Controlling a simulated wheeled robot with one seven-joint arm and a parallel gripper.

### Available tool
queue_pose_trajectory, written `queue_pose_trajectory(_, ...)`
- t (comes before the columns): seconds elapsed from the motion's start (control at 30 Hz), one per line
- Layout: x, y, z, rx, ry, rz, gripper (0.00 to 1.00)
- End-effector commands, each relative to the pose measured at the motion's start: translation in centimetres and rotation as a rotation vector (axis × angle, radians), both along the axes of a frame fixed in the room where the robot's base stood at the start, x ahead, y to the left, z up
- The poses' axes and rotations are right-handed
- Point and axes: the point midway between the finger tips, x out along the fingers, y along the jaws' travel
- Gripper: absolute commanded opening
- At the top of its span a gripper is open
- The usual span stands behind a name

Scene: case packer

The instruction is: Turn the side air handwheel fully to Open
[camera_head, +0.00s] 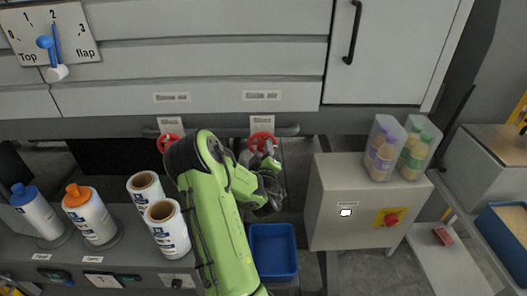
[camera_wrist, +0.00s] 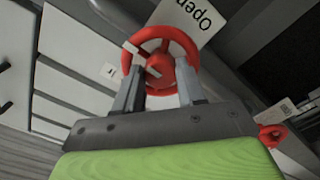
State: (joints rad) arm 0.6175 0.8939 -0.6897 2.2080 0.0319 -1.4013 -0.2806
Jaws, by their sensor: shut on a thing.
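A red handwheel (camera_head: 262,137) sits on the grey rail at the centre, under a small label (camera_head: 262,95) that seems to read "Side air". My gripper (camera_head: 266,160) is at this wheel, partly hidden by my green arm. In the wrist view, my gripper (camera_wrist: 157,88) has its two fingers at the near part of the red wheel (camera_wrist: 183,45) and is shut on it. A pale pointer crosses the wheel's middle. An "Open" plate (camera_wrist: 190,20) shows behind the wheel, upside down.
A second red handwheel (camera_head: 165,141) is to the left on the same rail; my arm passes close to it. Bottles with blue (camera_head: 36,212) and orange (camera_head: 90,215) caps and two rolls stand at lower left. A blue bin (camera_head: 272,250) is below. A grey box (camera_head: 335,205) with a red knob stands right.

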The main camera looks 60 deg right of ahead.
Motion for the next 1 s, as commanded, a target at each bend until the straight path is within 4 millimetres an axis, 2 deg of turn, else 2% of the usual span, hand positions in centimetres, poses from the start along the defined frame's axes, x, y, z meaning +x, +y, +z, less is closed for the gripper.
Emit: queue_pose_trajectory(1.0, 0.16, 0.22, -0.43, 0.446, -0.855, -0.007, 0.09)
